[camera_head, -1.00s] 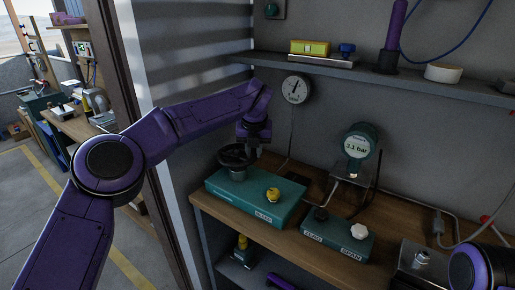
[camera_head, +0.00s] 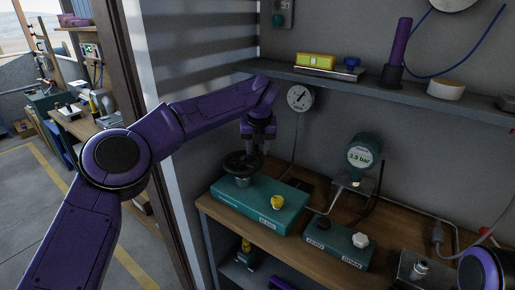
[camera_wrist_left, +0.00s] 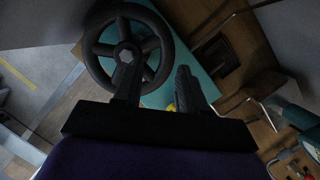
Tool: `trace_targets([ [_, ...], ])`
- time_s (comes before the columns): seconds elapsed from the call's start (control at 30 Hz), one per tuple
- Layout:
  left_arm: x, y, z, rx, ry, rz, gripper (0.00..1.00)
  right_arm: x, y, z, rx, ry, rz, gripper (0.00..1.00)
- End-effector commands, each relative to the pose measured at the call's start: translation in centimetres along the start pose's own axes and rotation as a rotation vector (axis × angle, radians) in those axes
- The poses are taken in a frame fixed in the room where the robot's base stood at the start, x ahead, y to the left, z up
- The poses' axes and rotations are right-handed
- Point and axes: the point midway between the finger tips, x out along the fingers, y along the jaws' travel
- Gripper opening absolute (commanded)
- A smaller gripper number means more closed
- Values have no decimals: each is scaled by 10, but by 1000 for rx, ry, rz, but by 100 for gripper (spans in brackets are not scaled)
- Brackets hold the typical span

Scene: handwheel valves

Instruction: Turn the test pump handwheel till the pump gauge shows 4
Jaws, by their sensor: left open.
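The black handwheel (camera_head: 242,164) sits on the left end of a teal pump block (camera_head: 262,212) on the bench. It also shows in the left wrist view, with spokes and a hub (camera_wrist_left: 126,56). My left gripper (camera_head: 259,148) is open at the wheel's right side, pointing down. In the left wrist view its fingers (camera_wrist_left: 157,70) lie either side of the rim, one over the inside near the hub and one outside; contact cannot be told. The round digital gauge (camera_head: 361,156) appears to read 3.3 bar. My right gripper is not in view.
A dial gauge (camera_head: 300,98) hangs on the wall under a shelf (camera_head: 345,79). Bench space between blocks is narrow.

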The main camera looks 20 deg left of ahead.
Motion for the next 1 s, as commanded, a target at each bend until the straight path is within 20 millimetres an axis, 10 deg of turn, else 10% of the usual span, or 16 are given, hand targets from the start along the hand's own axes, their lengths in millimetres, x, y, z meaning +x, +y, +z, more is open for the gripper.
trace_targets([
  [1.0, -48, 0, 11, 4, -4, -2, 41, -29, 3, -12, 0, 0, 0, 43],
])
